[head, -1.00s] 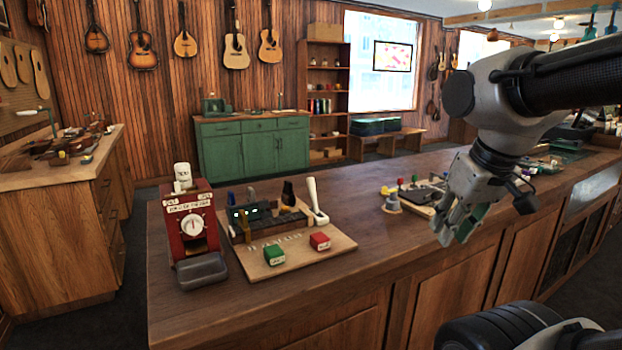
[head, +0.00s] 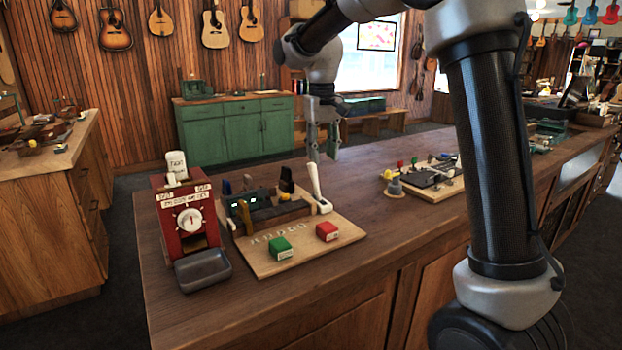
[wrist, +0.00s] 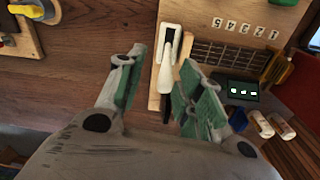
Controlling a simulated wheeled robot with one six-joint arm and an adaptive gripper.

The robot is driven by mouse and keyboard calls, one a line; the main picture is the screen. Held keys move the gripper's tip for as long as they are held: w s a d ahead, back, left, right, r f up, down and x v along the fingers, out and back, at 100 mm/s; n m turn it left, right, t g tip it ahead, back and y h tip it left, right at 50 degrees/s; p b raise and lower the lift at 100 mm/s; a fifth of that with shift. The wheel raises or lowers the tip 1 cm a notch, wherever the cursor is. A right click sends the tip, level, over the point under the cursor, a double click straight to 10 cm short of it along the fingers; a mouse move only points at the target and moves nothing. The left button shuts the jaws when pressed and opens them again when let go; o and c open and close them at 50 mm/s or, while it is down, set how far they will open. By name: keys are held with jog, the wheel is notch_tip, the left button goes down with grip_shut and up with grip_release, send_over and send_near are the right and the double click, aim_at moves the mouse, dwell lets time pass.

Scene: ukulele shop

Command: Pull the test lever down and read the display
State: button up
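The test lever (head: 317,186) has a white handle, standing nearly upright at the right end of a fretted neck on a wooden test board (head: 346,236). My gripper (head: 322,158) is open, pointing down at the top of the lever. In the wrist view the white lever (wrist: 167,62) shows between the two spread green-padded fingers (wrist: 158,75); I see no contact. The display (head: 237,208) is a small dark box at the board's left rear.
A green block (head: 280,248) and a red block (head: 327,231) sit on the board's front. A red dial machine (head: 190,222) with a grey tray (head: 203,270) stands to the left. Another board with small parts (head: 437,189) lies to the right. Bare counter lies between the boards.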

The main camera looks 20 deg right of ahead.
aim_at(315, 182)
jog(key=w+a+f, duration=0.1)
jog(key=w+a, duration=0.1)
jog(key=shift+w+f, duration=0.55)
jog(key=shift+f, duration=0.15)
notch_tip(315, 182, down, 7)
jog(key=shift+d+f, duration=0.15)
grip_shut()
